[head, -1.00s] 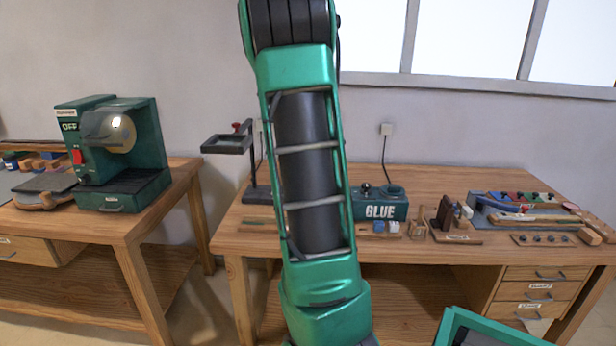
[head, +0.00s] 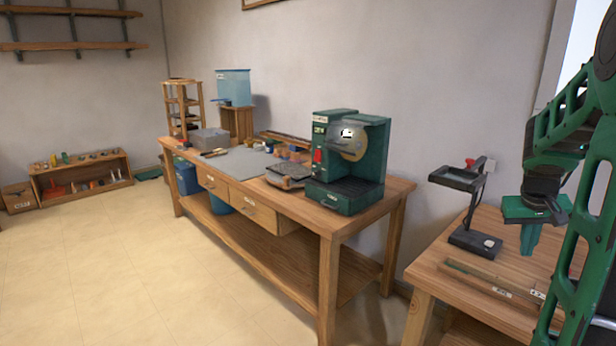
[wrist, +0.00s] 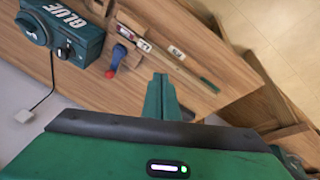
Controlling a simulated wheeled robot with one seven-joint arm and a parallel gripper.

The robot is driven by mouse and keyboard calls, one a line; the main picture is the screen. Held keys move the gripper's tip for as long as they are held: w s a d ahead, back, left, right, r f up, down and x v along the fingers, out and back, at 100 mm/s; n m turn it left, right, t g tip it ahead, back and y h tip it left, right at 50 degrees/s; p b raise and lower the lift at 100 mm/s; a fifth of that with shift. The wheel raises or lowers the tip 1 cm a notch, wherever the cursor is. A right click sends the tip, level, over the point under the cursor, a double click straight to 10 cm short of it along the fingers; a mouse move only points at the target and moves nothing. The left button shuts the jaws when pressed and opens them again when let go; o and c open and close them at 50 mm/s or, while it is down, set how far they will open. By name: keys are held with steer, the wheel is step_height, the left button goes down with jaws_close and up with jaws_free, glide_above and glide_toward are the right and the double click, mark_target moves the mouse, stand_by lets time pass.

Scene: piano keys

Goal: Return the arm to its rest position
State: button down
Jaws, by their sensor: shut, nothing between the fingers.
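My arm (head: 590,190) is green and stands at the right edge of the head view. My gripper (head: 530,245) points down above the right workbench (head: 455,268), its green fingers together with nothing between them. In the wrist view the closed fingertips (wrist: 160,78) point over the wooden bench top. Whether the fingertips touch the bench cannot be told.
A black stand (head: 472,205) is left of my gripper. The glue box (wrist: 65,28) and a red-and-blue item (wrist: 115,60) lie near the fingers in the wrist view. A green machine (head: 345,160) stands on the left bench (head: 330,230). The floor at left is clear.

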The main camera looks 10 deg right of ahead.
steer(key=s+a+y, duration=0.1)
steer(key=s+a, duration=0.4)
steer(key=a, duration=0.3)
steer(key=s+a+f+g+y, duration=0.1)
steer(key=s+a, duration=0.5)
steer(key=a, duration=0.3)
steer(key=s+a+f+y, duration=0.1)
steer(key=s+a+y, duration=0.1)
steer(key=s+a, duration=0.4)
steer(key=a, duration=0.3)
steer(key=shift+f, duration=0.25)
steer(key=shift+a, duration=0.1)
